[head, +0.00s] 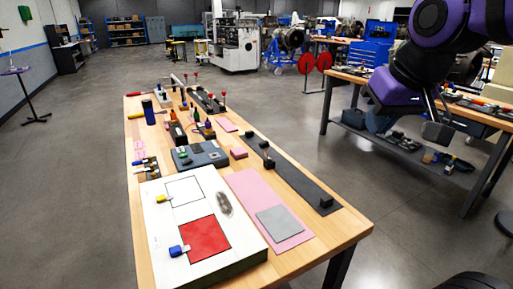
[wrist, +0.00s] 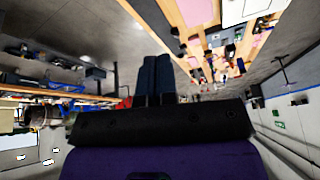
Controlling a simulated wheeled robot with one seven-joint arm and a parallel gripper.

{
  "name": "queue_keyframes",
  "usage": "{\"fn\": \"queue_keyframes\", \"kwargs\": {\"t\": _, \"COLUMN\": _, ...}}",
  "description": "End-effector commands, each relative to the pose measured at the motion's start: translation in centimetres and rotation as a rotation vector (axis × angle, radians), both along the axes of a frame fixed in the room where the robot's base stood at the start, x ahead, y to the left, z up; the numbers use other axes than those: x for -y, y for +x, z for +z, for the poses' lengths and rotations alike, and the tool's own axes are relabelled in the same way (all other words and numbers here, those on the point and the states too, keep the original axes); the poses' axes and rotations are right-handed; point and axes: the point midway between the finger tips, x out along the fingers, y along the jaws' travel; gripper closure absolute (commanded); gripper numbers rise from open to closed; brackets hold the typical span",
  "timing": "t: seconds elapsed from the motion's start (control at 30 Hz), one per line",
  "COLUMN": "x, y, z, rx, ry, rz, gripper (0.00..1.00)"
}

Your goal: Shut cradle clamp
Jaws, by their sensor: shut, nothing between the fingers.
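I cannot tell for certain which item is the cradle clamp. The likeliest is a dark long fixture (head: 207,101) with red-tipped upright levers at the far end of the wooden workbench. It is too small to tell whether any clamp on it is open or shut. My gripper (head: 437,132) hangs at the upper right, beyond the workbench's right side and well apart from the fixture. In the wrist view my gripper (wrist: 157,75) shows its two dark fingers side by side, shut and empty.
The workbench (head: 340,226) holds a white board (head: 155,235) with a red square, a pink mat (head: 247,190), a dark strip (head: 290,178) with black blocks, and a blue bottle (head: 149,112). A second bench (head: 345,75) stands at the right. Grey floor lies between the benches.

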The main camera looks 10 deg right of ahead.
Motion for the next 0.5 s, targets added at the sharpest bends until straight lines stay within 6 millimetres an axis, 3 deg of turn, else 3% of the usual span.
{"fn": "queue_keyframes", "kwargs": {"t": 0.5, "x": -1.0, "y": 13.3, "z": -2.0, "rx": -0.058, "ry": -0.005, "rz": -0.042, "gripper": 1.0}}
